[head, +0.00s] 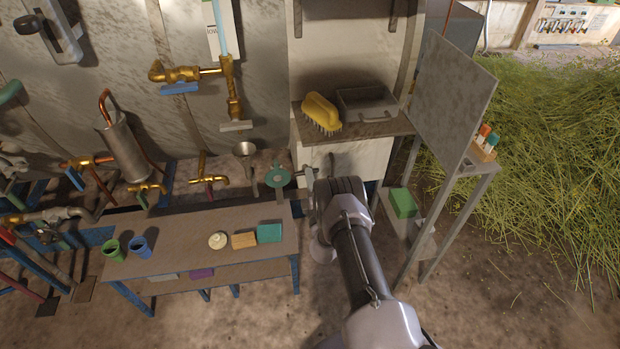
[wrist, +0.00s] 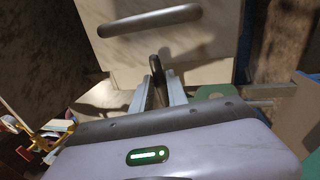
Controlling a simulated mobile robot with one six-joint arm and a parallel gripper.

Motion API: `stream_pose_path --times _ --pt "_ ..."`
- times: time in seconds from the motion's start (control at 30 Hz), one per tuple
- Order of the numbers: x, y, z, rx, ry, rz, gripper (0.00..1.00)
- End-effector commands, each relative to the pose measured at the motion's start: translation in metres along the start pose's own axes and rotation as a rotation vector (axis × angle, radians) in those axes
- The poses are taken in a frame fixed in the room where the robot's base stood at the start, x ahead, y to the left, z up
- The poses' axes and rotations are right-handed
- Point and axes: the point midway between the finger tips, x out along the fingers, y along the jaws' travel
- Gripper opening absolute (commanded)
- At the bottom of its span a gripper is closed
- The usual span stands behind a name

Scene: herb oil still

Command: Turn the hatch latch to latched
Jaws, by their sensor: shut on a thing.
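The hatch (head: 362,160) is a pale panel below a shelf in the head view, and it fills the upper part of the wrist view (wrist: 205,50). A grey bar handle (wrist: 150,20) runs across it. The latch (wrist: 156,70) shows as a short dark lever standing out from the panel, lower than the bar. My gripper (wrist: 158,92) is shut on this lever, with one finger on each side. In the head view my gripper (head: 310,178) is at the left edge of the hatch, and my wrist hides most of the latch there.
A green round handwheel (head: 279,177) is close to the left of my gripper. A low bench (head: 190,250) with cups and blocks stands left. A yellow brush (head: 321,112) and grey tray lie on the shelf above. A metal stand (head: 452,190) is at the right.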

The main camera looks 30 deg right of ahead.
Motion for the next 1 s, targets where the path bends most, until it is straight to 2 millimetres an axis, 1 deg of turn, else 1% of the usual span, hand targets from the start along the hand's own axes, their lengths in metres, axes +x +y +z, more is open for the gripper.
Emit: stream_pose_path --times 0.3,0.77,0.8,0.9,1.0 --pt "0.0003 -0.0002 -0.0008 0.084 -0.016 0.001 0.00" --pt "0.0004 -0.0001 -0.0009 0.095 -0.018 0.001 0.00" --pt "0.0004 -0.0001 -0.0009 0.095 -0.018 0.001 0.21" --pt "0.0003 -0.0002 -0.0008 0.094 -0.018 0.001 0.39" --pt "0.0002 -0.0003 -0.0007 0.094 -0.018 0.001 0.39"
